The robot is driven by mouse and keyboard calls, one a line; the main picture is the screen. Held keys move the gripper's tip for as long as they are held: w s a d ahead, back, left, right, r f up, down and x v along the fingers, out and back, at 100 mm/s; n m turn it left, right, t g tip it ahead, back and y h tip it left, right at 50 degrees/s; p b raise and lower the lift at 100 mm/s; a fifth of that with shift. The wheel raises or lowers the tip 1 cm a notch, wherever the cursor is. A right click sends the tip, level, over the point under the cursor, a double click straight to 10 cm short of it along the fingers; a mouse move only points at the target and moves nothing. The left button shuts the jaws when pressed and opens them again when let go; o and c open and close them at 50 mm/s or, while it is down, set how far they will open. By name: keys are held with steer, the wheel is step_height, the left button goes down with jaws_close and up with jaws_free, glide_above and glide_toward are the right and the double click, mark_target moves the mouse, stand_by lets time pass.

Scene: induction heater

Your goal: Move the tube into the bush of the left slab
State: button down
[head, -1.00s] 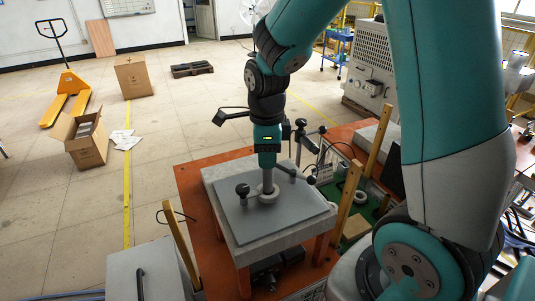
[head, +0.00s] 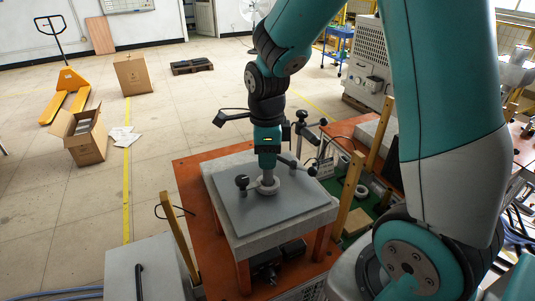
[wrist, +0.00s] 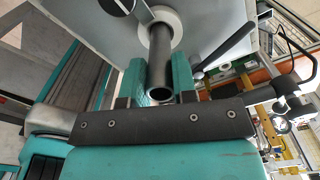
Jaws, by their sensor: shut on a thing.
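The tube (head: 267,176) is dark grey and stands upright over the left slab (head: 240,215). My gripper (head: 267,153) is above the slab, shut on the tube's upper part. In the wrist view, my gripper's green fingers (wrist: 160,80) flank the tube (wrist: 160,50), whose open near end shows between them. The tube's far end meets the middle of the pale ring-shaped bush (wrist: 172,17), which surrounds it. The bush (head: 268,191) also shows on the slab in the head view. How deep the tube sits in it is hidden.
Clamp arms with black knobs (head: 242,182) stand on the slab close to the bush. Wooden posts (head: 350,190) rise beside the orange table (head: 190,175). Another slab (head: 372,135) is partly behind my arm. The floor at left is mostly open.

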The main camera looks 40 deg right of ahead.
steer(key=shift+f+b, duration=0.8)
steer(key=shift+f, duration=0.4)
steer(key=c, duration=0.8)
jaws_free()
steer(key=shift+r, duration=0.1)
step_height(320, 180, up, 17)
steer(key=b, duration=0.2)
steer(key=shift+r+b, duration=0.15)
steer(key=shift+b, duration=0.15)
